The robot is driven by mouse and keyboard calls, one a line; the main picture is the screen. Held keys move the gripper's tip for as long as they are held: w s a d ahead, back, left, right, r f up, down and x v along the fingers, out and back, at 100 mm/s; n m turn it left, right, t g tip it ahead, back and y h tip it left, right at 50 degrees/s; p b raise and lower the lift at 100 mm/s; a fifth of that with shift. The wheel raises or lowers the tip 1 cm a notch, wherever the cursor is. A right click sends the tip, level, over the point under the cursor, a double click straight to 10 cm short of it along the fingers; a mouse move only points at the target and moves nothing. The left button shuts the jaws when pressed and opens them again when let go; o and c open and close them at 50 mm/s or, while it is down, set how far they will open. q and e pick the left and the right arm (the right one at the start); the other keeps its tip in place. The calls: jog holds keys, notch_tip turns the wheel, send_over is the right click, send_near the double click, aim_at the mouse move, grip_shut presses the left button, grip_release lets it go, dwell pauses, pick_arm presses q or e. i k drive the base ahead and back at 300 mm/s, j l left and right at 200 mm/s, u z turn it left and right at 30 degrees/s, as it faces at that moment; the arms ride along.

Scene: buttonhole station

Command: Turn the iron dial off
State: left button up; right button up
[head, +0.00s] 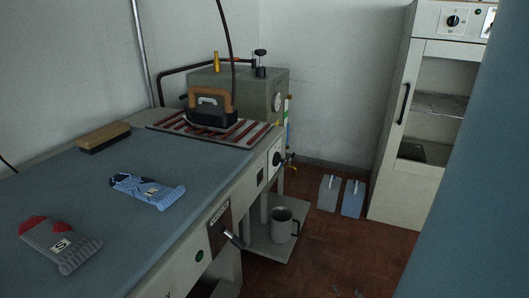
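The iron (211,117), dark with a brown handle, rests on a red-striped stand (170,124) at the far end of the ironing table. A small dark round dial (277,158) sits on a white plate on the table's front panel, near the far right corner. It looks like the iron dial, but its label and pointer setting are too small to read. Neither of my grippers shows in the head view, and nothing visible touches the dial.
A lever (232,238) sticks out from the front panel. A mug (282,226) stands on a low shelf. A white cabinet (393,190) has another knob (453,21). Floor (325,245) is open between.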

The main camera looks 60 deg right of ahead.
aim_at(277, 159)
jog(key=z, duration=1.9)
